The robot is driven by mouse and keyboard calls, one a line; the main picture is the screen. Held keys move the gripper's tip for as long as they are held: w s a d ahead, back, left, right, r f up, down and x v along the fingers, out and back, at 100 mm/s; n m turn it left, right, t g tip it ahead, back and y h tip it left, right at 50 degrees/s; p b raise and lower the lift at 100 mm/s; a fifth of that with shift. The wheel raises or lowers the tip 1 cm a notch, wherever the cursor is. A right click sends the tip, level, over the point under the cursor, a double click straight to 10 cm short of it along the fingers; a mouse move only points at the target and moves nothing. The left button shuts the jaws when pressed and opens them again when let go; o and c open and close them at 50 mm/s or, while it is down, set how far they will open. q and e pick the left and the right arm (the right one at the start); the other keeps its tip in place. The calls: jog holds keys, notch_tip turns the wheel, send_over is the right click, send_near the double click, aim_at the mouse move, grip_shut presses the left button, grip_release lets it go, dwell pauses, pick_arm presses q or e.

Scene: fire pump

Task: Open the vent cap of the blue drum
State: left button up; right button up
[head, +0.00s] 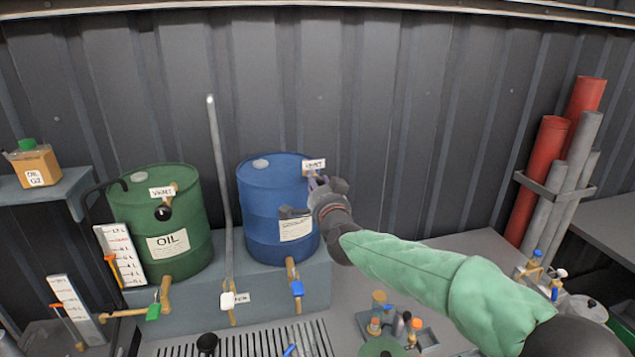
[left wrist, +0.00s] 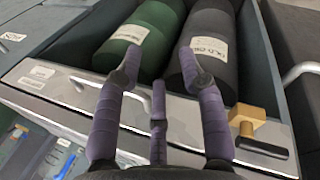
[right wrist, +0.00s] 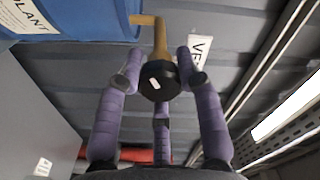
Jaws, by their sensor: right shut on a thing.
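The blue drum (head: 275,210) stands upright on a grey-blue ledge, with a white VENT label (head: 314,164) at its top right rim. In the right wrist view, the black vent cap (right wrist: 158,82) sits on a brass pipe (right wrist: 158,38) coming from the blue drum (right wrist: 80,18). My right gripper (head: 316,184) is at this vent, its purple fingers (right wrist: 157,72) shut on the cap from both sides; the cap is mostly hidden in the head view. My left gripper (left wrist: 160,62) is open and empty above an open drawer; it is outside the head view.
A green OIL drum (head: 165,225) with its own vent stands left of the blue drum. A grey pipe (head: 220,180) rises between them. The drawer (left wrist: 60,85) holds green and dark rolls. A corrugated wall (head: 420,120) is close behind the drums.

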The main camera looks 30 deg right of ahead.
jog(key=shift+a+f+n, duration=0.1)
jog(key=shift+n, duration=0.4)
jog(key=o, duration=1.2)
jog(key=shift+w, duration=0.1)
jog(key=shift+c, duration=0.2)
jog(key=v, duration=1.2)
